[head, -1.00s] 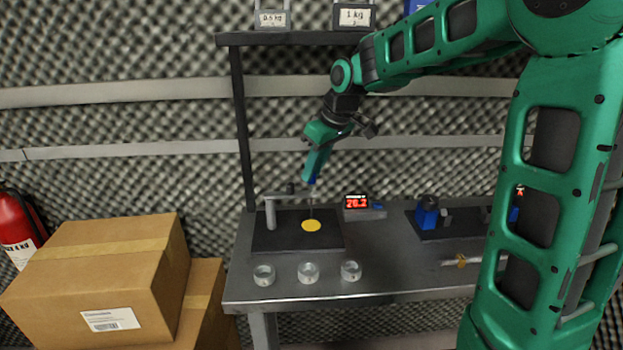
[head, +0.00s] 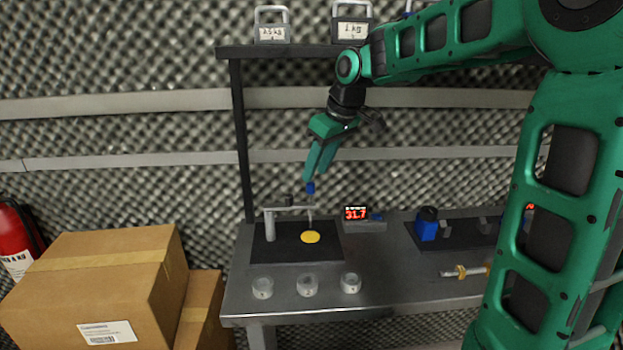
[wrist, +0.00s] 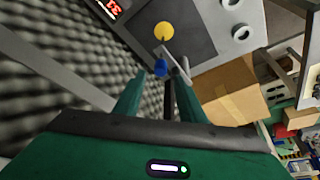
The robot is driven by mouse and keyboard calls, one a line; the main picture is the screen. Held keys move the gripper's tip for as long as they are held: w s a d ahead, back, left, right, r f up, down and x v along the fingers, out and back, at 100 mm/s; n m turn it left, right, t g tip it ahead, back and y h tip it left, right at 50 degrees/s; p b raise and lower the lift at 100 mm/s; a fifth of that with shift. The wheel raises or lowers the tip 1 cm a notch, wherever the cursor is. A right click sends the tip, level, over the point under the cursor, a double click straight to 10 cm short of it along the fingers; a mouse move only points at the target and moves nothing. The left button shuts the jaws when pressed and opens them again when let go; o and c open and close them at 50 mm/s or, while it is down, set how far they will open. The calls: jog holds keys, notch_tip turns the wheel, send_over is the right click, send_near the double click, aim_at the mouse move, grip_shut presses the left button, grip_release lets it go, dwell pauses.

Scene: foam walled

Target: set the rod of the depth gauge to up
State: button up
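The depth gauge has a grey post (head: 269,226) and a horizontal arm on a dark base plate (head: 330,254) on the bench. Its thin upright rod (head: 310,216) has a blue knob (head: 310,188) on top and stands over a yellow disc (head: 311,237). The red readout (head: 355,213) shows 31.7. My gripper (head: 315,176) is just above the knob, its two fingers apart and empty. In the wrist view the blue knob (wrist: 160,68) lies between and just beyond the open fingertips (wrist: 161,77).
A blue device (head: 427,224) on a dark plate and a brass-fitted rod (head: 462,272) lie to the right. Weights (head: 352,31) sit on the shelf above. Cardboard boxes (head: 95,280) are at left.

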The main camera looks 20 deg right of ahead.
jog(key=v, duration=0.6)
jog(key=shift+r, duration=0.25)
jog(key=shift+s+d, duration=0.15)
